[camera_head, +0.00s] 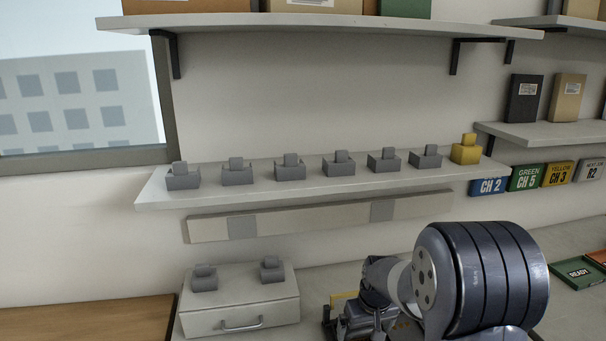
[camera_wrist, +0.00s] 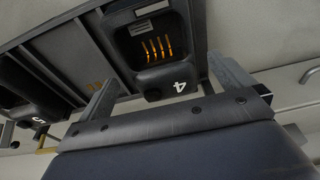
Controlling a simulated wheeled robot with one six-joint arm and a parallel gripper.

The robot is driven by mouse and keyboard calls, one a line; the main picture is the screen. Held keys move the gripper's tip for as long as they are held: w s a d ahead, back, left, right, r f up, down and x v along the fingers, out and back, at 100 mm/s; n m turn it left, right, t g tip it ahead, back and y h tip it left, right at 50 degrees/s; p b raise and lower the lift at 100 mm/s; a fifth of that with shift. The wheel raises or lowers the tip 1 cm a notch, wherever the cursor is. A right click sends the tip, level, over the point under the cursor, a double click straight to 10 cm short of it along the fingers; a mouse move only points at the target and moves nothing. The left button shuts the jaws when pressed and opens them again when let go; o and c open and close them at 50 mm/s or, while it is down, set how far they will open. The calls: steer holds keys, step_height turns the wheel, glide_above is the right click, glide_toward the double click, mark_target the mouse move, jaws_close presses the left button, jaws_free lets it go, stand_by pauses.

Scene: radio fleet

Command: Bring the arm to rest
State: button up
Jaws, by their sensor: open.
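My arm (camera_head: 480,275) reaches in from the lower right in the head view, bent, with its wrist end low over the counter. In the wrist view my gripper (camera_wrist: 168,88) is open, with one finger at each side and nothing between the tips. Beyond them is a dark charger slot marked 4 (camera_wrist: 160,50), with copper contacts showing and no radio in it. I cannot tell whether the fingers touch the charger. In the head view the fingertips are largely hidden by my wrist.
A shelf (camera_head: 330,185) holds several grey holders and a yellow one (camera_head: 466,150). A small drawer unit (camera_head: 240,318) stands left of my wrist. Another charger slot, 5 (camera_wrist: 35,90), is at left.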

mark_target(361, 340)
steer(key=f, duration=0.3)
steer(key=shift+w+a+f, duration=0.1)
steer(key=shift+w, duration=0.15)
steer(key=shift+w+r, duration=0.15)
steer(key=shift+r, duration=1.5)
